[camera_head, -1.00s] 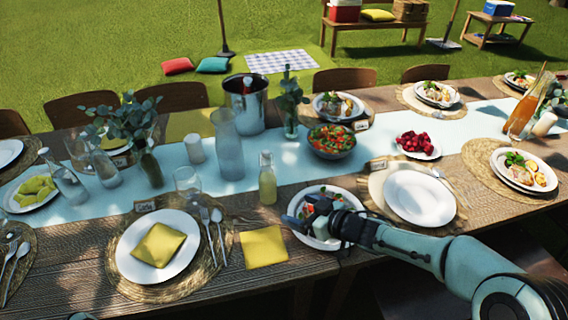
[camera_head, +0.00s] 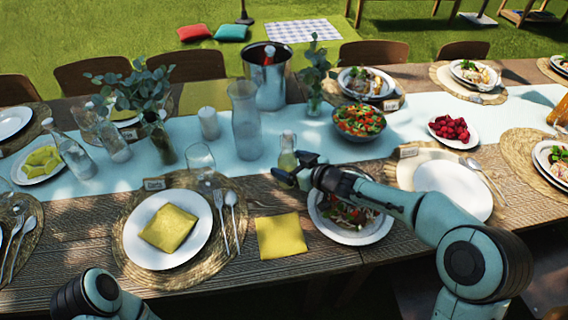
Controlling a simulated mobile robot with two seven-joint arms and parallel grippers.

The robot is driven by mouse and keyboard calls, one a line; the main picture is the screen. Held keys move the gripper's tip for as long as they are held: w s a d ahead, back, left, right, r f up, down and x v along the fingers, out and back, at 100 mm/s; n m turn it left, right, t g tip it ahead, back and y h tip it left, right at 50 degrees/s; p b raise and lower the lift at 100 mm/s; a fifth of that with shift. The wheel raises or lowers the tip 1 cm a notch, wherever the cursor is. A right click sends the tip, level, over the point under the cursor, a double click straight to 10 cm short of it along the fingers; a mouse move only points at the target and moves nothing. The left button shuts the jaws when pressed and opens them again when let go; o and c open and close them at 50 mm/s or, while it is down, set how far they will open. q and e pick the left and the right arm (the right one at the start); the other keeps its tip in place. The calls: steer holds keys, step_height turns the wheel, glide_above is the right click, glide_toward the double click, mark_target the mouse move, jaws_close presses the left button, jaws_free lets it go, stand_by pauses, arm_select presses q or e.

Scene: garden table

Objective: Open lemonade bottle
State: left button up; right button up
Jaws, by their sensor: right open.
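The lemonade bottle (camera_head: 288,150) is a small clear bottle with pale yellow liquid, upright on the light blue runner right of the tall glass carafe. My right gripper (camera_head: 292,170) is open at the bottle's near side, its fingers overlapping the bottle's lower part in the head view. I cannot tell whether they touch it. The bottle's base is partly hidden by the gripper. At the bottom left a dark and teal part of my left arm shows, but the left gripper's fingers are not in view.
A tall glass carafe (camera_head: 245,122) and an empty wine glass (camera_head: 200,160) stand left of the bottle. A salad bowl (camera_head: 360,122) is behind right. A salad plate (camera_head: 322,222) lies under my right arm. A yellow napkin (camera_head: 279,237) lies in front.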

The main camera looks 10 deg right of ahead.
mark_target(284, 161)
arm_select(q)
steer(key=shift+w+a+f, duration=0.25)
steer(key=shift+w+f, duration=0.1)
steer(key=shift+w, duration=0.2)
arm_select(e)
steer(key=shift+x, duration=1.65)
steer(key=c, duration=1.4)
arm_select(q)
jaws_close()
arm_select(e)
steer(key=shift+c, duration=0.6)
